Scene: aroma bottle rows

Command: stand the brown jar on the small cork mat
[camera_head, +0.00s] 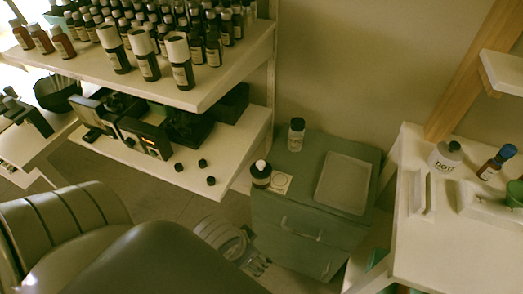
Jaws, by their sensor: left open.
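A dark jar with a white top (261,176) stands at the left front corner of the green cabinet's top (322,150). A small pale square mat (282,184) lies just right of this jar; I cannot tell whether they touch. A second jar, with a dark cap and pale label (296,137), stands at the cabinet's back left. In this dim light I cannot tell for sure which jar is brown. My left gripper (258,262) is open and empty, low in front of the cabinet's left side. My right gripper is not in view.
A grey tray (344,183) covers much of the cabinet's right half. A shelf (225,75) crowded with bottles stands at upper left, with dark boxes and small caps on its lower board (225,176). A white table (435,255) at right holds a white bottle (444,160) and a blue-capped bottle (497,162).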

